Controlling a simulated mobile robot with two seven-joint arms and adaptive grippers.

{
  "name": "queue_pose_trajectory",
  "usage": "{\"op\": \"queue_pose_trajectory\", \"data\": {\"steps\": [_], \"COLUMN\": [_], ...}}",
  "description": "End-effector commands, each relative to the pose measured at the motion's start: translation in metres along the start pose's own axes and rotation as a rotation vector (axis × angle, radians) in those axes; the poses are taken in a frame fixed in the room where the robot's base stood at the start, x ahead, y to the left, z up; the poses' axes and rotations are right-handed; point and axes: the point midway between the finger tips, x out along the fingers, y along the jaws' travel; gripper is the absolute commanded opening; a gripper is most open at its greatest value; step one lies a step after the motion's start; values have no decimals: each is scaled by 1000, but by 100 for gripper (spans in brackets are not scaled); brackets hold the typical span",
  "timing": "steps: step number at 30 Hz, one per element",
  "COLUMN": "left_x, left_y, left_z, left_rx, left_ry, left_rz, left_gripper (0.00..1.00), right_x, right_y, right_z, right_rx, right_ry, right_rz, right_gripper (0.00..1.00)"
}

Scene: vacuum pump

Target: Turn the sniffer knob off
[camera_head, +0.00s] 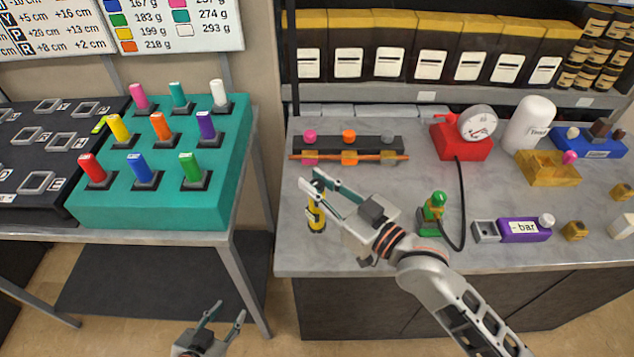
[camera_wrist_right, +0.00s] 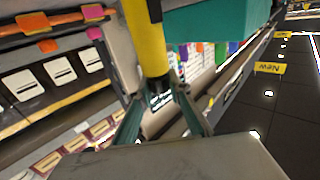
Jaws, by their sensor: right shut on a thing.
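A small yellow-and-black upright piece (camera_head: 316,217) stands near the left front of the grey bench. I cannot tell for sure whether it is the sniffer knob. My right gripper (camera_head: 319,183) is at its top, with the fingers shut on it. In the right wrist view the yellow cylinder (camera_wrist_right: 146,40) with a dark end lies between the fingertips (camera_wrist_right: 160,88). My left gripper (camera_head: 225,315) is open and empty, low over the floor at the bottom of the head view.
A green piece (camera_head: 432,215) stands right of my right gripper; a black hose runs beside it to a red gauge unit (camera_head: 462,143). A rack with orange bar (camera_head: 350,158) lies behind my gripper. A purple "-bar" block (camera_head: 523,230) is at right. A teal block (camera_head: 160,212) stands on the left table.

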Motion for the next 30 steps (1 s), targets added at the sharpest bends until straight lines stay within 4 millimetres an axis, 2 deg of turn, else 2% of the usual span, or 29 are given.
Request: {"op": "queue_pose_trajectory", "data": {"steps": [17, 18, 19, 20, 30], "left_x": [0, 0, 0, 0, -1], "left_y": [0, 0, 0, 0, 0], "left_z": [0, 0, 1, 1, 4], "left_rx": [-1, -1, -1, -1, -1], "left_ry": [-1, -1, -1, -1, -7], "left_rz": [-1, -1, -1, -1, 0], "left_gripper": [36, 36, 36, 36, 36], "right_x": [0, 0, 0, 0, -1], "right_y": [0, 0, 0, 0, 0], "right_z": [0, 0, 0, 0, 0], "right_rx": [-1, -1, -1, -1, -1], "right_ry": [-1, -1, -1, -1, -1], "right_rz": [72, 72, 72, 72, 72], "right_gripper": [0, 26, 34, 36, 36]}}
